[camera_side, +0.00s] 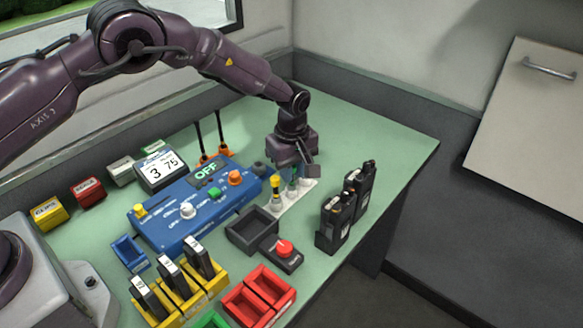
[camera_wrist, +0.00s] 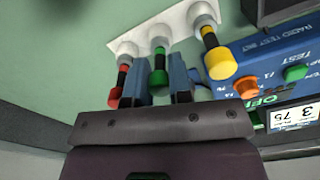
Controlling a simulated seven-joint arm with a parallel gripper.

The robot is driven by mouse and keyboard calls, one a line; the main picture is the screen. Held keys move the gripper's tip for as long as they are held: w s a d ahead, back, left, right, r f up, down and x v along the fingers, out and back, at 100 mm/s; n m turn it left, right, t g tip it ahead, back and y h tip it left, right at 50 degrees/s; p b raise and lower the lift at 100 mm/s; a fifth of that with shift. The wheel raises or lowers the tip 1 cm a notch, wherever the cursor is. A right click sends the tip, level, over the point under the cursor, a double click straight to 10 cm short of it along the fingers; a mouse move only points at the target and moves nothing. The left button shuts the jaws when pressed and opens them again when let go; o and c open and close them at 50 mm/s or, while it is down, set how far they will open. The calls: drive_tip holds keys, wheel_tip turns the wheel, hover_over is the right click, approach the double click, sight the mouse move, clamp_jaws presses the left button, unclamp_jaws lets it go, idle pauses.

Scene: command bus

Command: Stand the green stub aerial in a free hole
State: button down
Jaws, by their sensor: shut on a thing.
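The green stub aerial (camera_wrist: 159,76) has a green cap and a dark band, and is upright in a pale collar on the white plate (camera_wrist: 183,22). My gripper (camera_wrist: 160,84) has its two blue-grey fingers on either side of the aerial and is shut on it. In the side view my gripper (camera_side: 298,172) is low over the plate (camera_side: 291,204) and partly covers the green aerial (camera_side: 292,185). A red aerial (camera_wrist: 118,84) and a yellow aerial (camera_wrist: 219,62) stand on either side in the wrist view. I cannot make out a free hole.
The blue radio test set (camera_side: 190,215) is left of the plate. An empty dark tray (camera_side: 251,229) and a red-button box (camera_side: 281,256) are in front. Black handheld radios (camera_side: 345,213) stand to the right. The green bench (camera_side: 385,155) is clear behind them.

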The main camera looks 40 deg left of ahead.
drive_tip(key=shift+f, duration=0.1)
drive_tip(key=c, duration=0.6)
unclamp_jaws()
drive_tip(key=shift+c, duration=0.2)
drive_tip(key=shift+r, duration=3.55)
